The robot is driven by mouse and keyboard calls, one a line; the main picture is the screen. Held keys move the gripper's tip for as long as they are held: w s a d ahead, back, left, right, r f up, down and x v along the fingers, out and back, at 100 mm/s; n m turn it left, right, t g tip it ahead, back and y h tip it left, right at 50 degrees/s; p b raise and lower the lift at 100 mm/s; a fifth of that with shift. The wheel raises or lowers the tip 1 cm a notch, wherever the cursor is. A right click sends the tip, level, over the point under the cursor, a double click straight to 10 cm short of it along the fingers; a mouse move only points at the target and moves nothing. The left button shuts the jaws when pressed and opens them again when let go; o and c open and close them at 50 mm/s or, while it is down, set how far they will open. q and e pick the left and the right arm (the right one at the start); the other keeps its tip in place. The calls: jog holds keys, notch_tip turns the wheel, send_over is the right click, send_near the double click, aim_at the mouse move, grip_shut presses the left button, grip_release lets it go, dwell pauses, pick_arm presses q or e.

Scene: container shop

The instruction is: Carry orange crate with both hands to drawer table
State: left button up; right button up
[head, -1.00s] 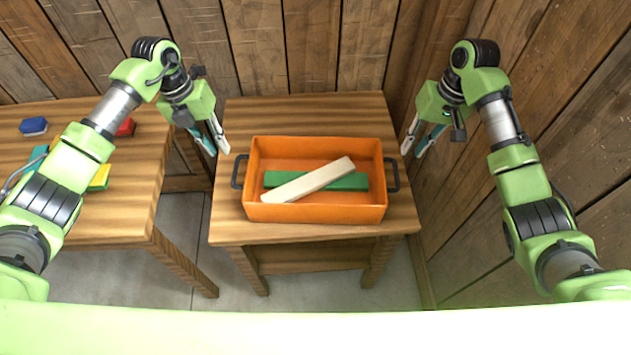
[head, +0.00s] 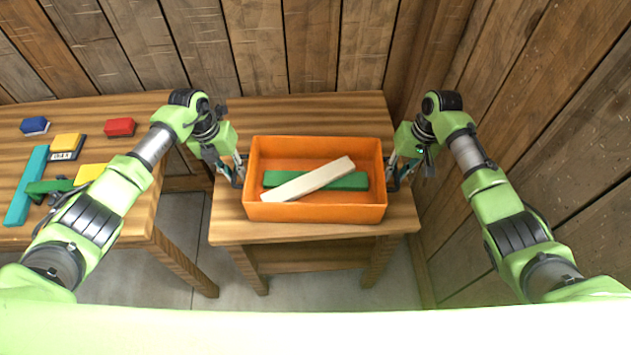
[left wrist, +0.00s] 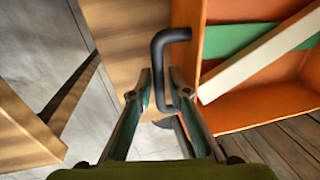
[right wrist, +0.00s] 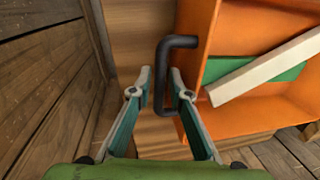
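The orange crate (head: 315,212) stands on a small wooden table (head: 315,110). Inside it a white block (head: 308,180) lies slanted across a green block (head: 347,181). My left gripper (head: 238,168) is at the crate's left handle; in the left wrist view its open fingers (left wrist: 160,78) stand on either side of the black handle (left wrist: 158,70). My right gripper (head: 393,171) is at the right handle; in the right wrist view its open fingers (right wrist: 159,80) stand on either side of that handle (right wrist: 161,75). Neither gripper is closed on its handle.
A larger wooden table (head: 100,112) stands on the left with red, blue, yellow, teal and green blocks on it. A gap with grey floor (head: 185,232) lies between the tables. Wooden walls (head: 310,45) are close behind and on the right.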

pick_arm(q)
grip_shut()
pick_arm(e)
grip_shut()
pick_arm(q)
jog(key=shift+w+r, duration=0.15)
jog(key=shift+r, duration=0.05)
pick_arm(e)
jog(key=shift+w+r, duration=0.15)
jog(key=shift+r, duration=0.05)
